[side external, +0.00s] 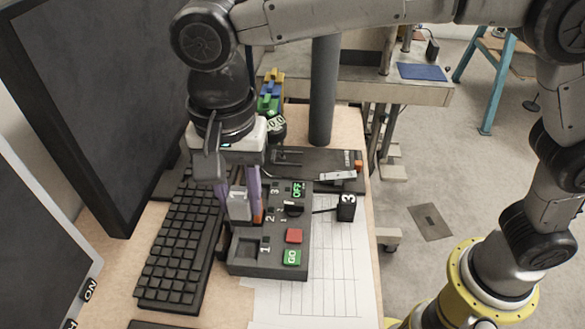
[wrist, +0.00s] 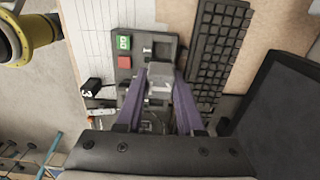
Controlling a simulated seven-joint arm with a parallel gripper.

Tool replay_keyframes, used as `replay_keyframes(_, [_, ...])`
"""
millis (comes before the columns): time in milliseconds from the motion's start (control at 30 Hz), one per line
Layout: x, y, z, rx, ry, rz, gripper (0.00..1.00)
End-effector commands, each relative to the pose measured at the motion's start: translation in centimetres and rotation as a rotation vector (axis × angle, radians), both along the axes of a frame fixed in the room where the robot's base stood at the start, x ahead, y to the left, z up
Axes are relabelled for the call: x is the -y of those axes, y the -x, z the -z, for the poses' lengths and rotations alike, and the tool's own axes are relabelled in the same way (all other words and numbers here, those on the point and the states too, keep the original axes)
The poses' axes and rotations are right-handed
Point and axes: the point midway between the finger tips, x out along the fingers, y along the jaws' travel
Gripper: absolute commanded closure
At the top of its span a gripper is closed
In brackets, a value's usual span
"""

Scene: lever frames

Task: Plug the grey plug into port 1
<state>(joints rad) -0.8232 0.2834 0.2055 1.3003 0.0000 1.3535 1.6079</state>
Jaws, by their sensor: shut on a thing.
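The grey plug (side external: 239,204) is held between the two purple fingers of my gripper (side external: 243,208), over the left part of the dark control box (side external: 276,262). In the wrist view the plug (wrist: 160,78) sits between the fingertips (wrist: 162,85), with the box behind it. Whether it touches the box I cannot tell. The box carries the labels 1, 2 and 3 along its length. Port 1 (side external: 265,240) is a small socket beside the label 1, nearer the front than the plug. My fingers and the plug hide part of the box's left side.
The box has a green GO button (side external: 292,257), a red button (side external: 294,236) and an open recess (side external: 246,250). A black block marked 3 (side external: 346,208) stands right of it. A keyboard (side external: 178,250) lies close on the left, beside a monitor (side external: 95,100). Gridded paper (side external: 335,275) lies at right.

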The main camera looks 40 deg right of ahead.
Motion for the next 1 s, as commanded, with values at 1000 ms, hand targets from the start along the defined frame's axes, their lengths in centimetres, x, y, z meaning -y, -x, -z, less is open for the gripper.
replay_keyframes(1000, [-0.2, -0.2, 7.6, 0.001, -0.001, 0.001, 1.00])
